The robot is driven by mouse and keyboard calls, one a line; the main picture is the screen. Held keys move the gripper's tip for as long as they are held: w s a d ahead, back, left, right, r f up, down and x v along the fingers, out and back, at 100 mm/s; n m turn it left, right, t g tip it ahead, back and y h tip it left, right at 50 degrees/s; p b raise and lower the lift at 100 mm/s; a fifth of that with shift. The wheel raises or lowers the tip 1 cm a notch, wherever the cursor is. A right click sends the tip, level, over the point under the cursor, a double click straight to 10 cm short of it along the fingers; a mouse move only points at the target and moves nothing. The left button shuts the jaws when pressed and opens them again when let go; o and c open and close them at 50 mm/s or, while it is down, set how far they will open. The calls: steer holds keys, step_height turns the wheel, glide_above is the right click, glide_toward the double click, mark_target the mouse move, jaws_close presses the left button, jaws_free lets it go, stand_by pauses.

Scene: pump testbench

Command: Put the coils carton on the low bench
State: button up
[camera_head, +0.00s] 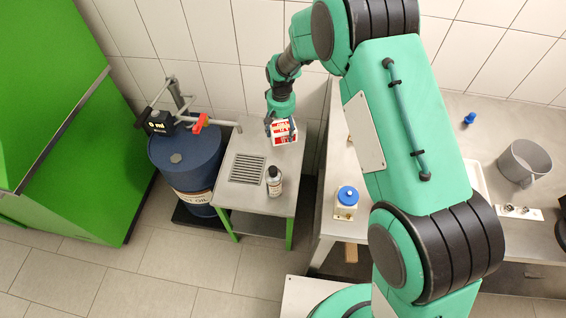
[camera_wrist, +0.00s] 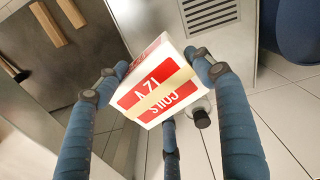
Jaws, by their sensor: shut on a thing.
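The coils carton (camera_wrist: 158,88) is a small white box with red label panels and a tan tape strip. In the wrist view its lettering reads upside down. My gripper (camera_wrist: 165,85) is shut on the carton, with fingers on both sides and one beneath it in the picture. In the head view the carton (camera_head: 283,131) hangs under my gripper (camera_head: 282,122), over the back right part of the low bench (camera_head: 262,200). The bench has a steel top and green legs. I cannot tell whether the carton touches the bench top.
A blue oil drum (camera_head: 187,165) with a pump and red nozzle stands left.

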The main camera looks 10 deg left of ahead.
step_height(320, 180, down, 9)
steer(key=shift+r, duration=0.2)
steer(key=shift+f, duration=0.15)
steer(key=shift+w+f+b, duration=0.1)
steer(key=shift+f+b, duration=0.5)
steer(key=shift+f, duration=2.35)
steer(key=shift+f, duration=0.1)
steer(key=shift+f+b, duration=0.4)
steer(key=shift+f, duration=1.4)
steer(key=shift+f, duration=0.1)
steer(key=o, duration=1.6)
